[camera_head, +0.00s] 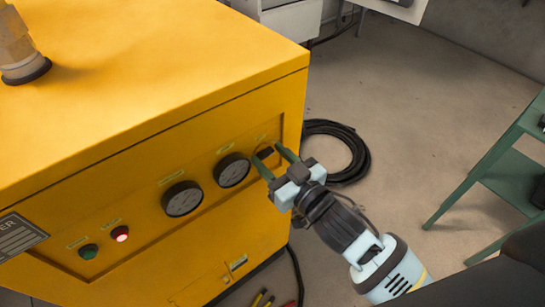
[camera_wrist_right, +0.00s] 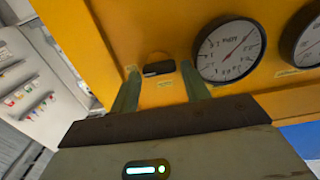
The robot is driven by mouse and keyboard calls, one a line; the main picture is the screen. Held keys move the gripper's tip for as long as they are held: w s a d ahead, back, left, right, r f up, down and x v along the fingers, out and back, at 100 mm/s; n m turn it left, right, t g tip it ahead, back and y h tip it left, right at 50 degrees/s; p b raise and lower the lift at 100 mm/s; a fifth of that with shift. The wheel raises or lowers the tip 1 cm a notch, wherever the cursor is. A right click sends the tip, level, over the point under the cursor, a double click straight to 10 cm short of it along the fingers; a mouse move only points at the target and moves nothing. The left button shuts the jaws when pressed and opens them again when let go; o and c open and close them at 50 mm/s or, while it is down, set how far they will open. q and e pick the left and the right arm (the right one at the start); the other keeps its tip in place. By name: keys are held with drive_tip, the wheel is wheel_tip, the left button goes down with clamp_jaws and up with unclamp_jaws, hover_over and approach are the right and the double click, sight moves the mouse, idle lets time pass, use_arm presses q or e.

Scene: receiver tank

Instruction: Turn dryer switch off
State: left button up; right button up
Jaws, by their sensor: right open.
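The yellow dryer (camera_head: 150,110) fills the left of the head view. Its dark switch (camera_head: 265,153) sits at the right end of the front panel, right of two round gauges. In the right wrist view the switch (camera_wrist_right: 158,69) lies between and beyond the two green fingertips. My right gripper (camera_head: 272,160) is open and empty, its fingers pointing at the panel on either side of the switch. It also shows in the right wrist view (camera_wrist_right: 158,80). I cannot tell whether a fingertip touches the panel. My left gripper is not in view.
The gauges (camera_head: 183,199) and (camera_head: 232,170) are beside the switch. A green button (camera_head: 89,251) and a lit red button (camera_head: 120,234) are at the panel's left. A coiled black hose (camera_head: 348,152) lies on the floor behind my gripper. A green shelf (camera_head: 500,170) stands at right.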

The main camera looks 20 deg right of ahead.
drive_tip(key=c, duration=0.7)
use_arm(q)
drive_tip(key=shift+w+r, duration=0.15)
